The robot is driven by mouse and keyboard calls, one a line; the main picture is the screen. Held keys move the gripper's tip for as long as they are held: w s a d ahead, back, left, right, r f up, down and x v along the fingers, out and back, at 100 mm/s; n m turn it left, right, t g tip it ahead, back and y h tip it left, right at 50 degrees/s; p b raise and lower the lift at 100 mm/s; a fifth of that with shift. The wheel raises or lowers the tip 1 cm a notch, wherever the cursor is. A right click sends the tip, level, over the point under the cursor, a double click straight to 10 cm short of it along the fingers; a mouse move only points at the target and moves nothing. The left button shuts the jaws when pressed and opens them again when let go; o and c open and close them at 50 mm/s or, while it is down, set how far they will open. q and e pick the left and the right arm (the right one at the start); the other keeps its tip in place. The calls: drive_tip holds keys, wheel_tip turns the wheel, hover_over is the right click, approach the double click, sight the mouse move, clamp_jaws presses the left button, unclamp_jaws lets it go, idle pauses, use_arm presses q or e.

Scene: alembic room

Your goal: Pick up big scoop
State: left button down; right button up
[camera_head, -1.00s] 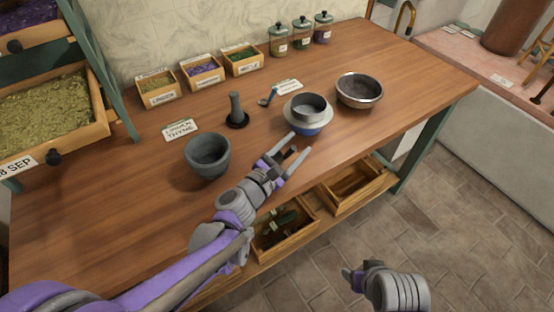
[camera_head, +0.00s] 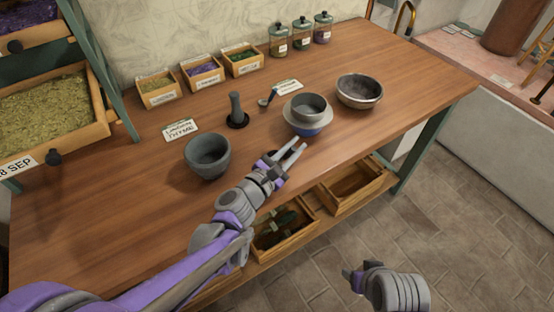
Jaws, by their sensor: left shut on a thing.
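A small dark scoop (camera_head: 268,98) lies on the wooden table, between the pestle and a paper label. I cannot tell from its size whether it is the big scoop. My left gripper (camera_head: 297,150) is over the front part of the table, below the bowls in the picture and apart from that scoop. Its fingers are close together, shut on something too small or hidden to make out. My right gripper (camera_head: 348,274) is low at the bottom right over the floor, partly hidden by its own wrist, and its jaw state does not show.
On the table (camera_head: 120,220) are a grey mortar (camera_head: 208,156), a dark pestle (camera_head: 236,112), stacked bowls (camera_head: 307,117), a metal bowl (camera_head: 359,92), herb boxes (camera_head: 201,72) and jars (camera_head: 302,35). Open drawers (camera_head: 350,188) stick out below the front edge. The left tabletop is clear.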

idle(0.8)
use_arm(q)
wheel_tip(320, 180, up, 10)
drive_tip(key=p, duration=0.3)
idle(0.6)
